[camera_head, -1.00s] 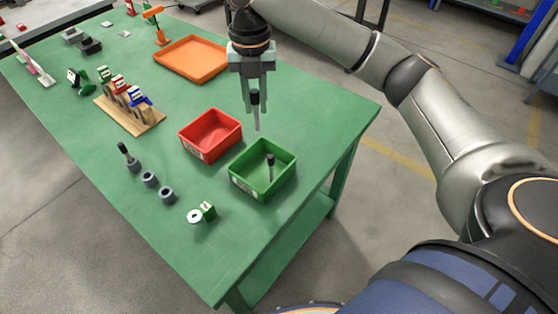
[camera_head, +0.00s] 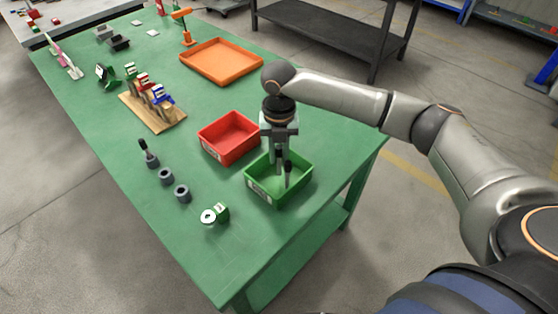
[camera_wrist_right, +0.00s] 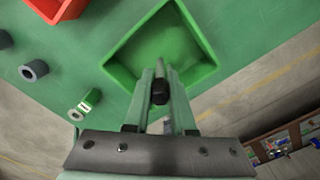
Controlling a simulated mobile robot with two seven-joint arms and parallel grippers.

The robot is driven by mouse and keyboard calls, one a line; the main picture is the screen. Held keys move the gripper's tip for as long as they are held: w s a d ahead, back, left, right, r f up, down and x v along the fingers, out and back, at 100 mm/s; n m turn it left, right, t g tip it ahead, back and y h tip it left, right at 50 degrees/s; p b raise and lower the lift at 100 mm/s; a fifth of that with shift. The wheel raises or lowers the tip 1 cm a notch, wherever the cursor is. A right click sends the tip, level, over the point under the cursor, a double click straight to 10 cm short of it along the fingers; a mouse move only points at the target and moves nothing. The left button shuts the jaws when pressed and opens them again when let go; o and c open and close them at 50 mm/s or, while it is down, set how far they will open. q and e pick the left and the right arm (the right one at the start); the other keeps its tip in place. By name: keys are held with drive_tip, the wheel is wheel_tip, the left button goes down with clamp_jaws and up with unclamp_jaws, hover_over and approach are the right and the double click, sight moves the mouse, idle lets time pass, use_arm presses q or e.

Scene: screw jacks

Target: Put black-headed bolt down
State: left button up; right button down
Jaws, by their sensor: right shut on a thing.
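My right gripper (camera_head: 277,160) points down at the green bin (camera_head: 262,194), its fingertips low inside the rim. It is shut on a black-headed bolt, whose dark head (camera_wrist_right: 160,91) shows between the fingertips in the wrist view. In the head view I cannot clearly make out the held bolt against the fingers. My left gripper is not in view.
A red bin (camera_head: 228,136) stands just left of the green one. An orange tray (camera_head: 222,62) lies farther back. Grey collars (camera_head: 182,193), another black-headed bolt (camera_head: 148,153) and a white-and-green part (camera_head: 215,213) lie left. A wooden rack (camera_head: 152,112) stands beyond.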

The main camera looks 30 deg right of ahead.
sight(279, 155)
drive_tip(key=shift+f, duration=1.5)
drive_tip(key=shift+f, duration=0.1)
drive_tip(key=c, duration=0.8)
unclamp_jaws()
drive_tip(key=shift+o, duration=0.2)
wheel_tip(279, 155, up, 12)
drive_tip(key=shift+r, duration=0.15)
